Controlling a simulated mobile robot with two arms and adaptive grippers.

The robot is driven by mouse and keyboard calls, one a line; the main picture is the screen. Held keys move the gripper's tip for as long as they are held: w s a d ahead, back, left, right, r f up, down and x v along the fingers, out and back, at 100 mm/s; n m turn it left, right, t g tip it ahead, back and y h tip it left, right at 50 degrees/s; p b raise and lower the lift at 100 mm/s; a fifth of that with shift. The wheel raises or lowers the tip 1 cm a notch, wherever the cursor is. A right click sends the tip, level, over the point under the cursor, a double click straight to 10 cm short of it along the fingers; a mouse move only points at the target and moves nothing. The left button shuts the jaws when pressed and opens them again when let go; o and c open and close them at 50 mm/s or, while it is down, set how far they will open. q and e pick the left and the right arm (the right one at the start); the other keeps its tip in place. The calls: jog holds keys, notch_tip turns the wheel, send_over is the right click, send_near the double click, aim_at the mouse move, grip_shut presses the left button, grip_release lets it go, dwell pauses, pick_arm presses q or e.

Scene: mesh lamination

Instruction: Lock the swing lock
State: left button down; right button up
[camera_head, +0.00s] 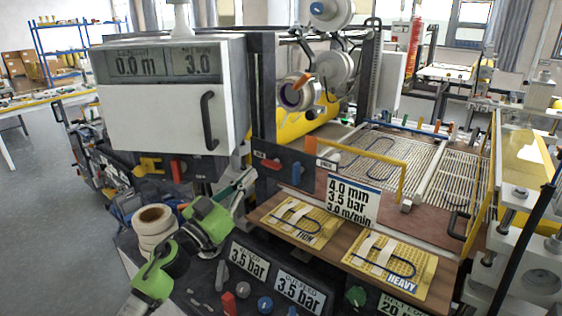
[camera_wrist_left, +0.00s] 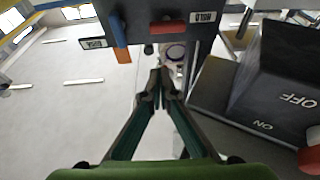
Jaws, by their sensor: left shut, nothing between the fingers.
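A dark panel (camera_head: 290,172) carries a short red handle (camera_head: 270,163) lying roughly level and an orange-tipped lever (camera_head: 310,146) standing up. Small white labels at its two ends are too small to read surely. I cannot tell which part is the swing lock. In the left wrist view the panel (camera_wrist_left: 180,10) is at the top, with the red handle (camera_wrist_left: 169,27) and the orange-tipped lever (camera_wrist_left: 122,54). My left gripper (camera_head: 246,180) is just left of the panel, apart from it. Its fingertips (camera_wrist_left: 160,76) meet, with nothing between them. My right gripper is out of view.
A white machine box (camera_head: 160,110) with a black handle stands left of the panel. A yellow bar (camera_head: 375,150) and a white settings sign (camera_head: 351,200) are to the right. A dark box marked ON and OFF (camera_wrist_left: 270,90) sits right in the wrist view.

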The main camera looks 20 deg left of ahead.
aim_at(271, 164)
pick_arm(q)
jog(key=r+p+x, duration=0.1)
jog(key=p+x, duration=0.1)
jog(key=x, duration=0.7)
jog(key=shift+s+f+b, duration=0.15)
jog(key=shift+f+b, duration=0.3)
jog(key=shift+f, duration=1.6)
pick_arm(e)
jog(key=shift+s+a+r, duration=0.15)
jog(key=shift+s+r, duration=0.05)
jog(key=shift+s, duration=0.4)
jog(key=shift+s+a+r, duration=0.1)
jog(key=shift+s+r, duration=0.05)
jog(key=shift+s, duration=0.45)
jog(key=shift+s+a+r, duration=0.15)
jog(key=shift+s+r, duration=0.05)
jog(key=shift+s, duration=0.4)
pick_arm(q)
jog(key=shift+f+m, duration=0.1)
jog(key=shift+m, duration=0.5)
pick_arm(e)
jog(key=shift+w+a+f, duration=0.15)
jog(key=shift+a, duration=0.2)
